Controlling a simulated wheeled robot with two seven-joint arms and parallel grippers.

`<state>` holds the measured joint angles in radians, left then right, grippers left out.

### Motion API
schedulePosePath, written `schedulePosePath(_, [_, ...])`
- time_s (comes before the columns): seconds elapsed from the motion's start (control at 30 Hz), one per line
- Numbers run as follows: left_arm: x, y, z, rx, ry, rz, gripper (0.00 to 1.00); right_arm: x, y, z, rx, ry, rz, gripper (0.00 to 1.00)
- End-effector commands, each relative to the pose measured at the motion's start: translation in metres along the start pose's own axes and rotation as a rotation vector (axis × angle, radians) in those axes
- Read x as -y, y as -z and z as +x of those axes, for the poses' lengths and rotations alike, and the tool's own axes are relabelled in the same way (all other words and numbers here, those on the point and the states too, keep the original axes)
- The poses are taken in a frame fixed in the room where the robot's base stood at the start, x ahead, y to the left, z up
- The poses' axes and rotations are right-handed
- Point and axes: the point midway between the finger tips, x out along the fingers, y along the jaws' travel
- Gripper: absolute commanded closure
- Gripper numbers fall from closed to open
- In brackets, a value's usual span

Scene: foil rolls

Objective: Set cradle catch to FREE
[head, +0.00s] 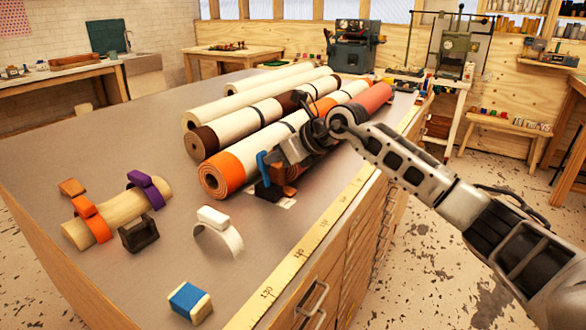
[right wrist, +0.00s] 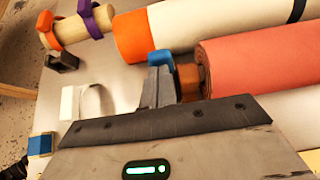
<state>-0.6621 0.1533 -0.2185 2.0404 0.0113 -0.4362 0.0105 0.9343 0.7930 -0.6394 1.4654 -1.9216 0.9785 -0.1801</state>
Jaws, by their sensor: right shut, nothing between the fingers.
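A small dark cradle (head: 267,190) stands on the table at the near end of the rolls. A blue lever-like piece (head: 262,164) rises from it, and an orange-brown piece (head: 289,189) sits beside it. The blue piece also shows in the right wrist view (right wrist: 160,59), just beyond my fingertips. My right gripper (head: 283,158) is shut and empty, right at the cradle and blue piece. I cannot tell whether it touches them. A pale label (head: 287,203) lies partly hidden below; no catch wording is legible. My left gripper is not in view.
Several rolls, including an orange-ended one (head: 213,176) and a coral one (head: 374,97), lie close by. A white cuff (head: 222,236), a blue block (head: 188,299), a dark holder (head: 138,233) and a strapped wooden core (head: 118,213) stand nearer. A ruler (head: 310,232) lines the table edge.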

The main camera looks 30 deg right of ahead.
Motion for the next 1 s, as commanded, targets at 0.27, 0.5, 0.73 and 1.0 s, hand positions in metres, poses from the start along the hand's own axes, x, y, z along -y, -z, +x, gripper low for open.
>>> schedulePosePath(0.27, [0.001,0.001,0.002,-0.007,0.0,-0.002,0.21,-0.002,-0.011,0.01,0.001,0.0,0.0,1.0])
schedulePosePath(0.5, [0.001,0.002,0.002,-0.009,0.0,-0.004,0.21,-0.004,-0.014,0.014,0.001,0.0,-0.001,1.0])
schedulePosePath(0.73, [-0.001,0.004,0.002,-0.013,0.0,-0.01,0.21,-0.005,-0.017,0.016,0.005,0.0,-0.001,1.0])
schedulePosePath(1.0, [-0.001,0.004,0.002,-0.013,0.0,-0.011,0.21,-0.007,-0.018,0.017,0.009,-0.002,-0.002,1.0])
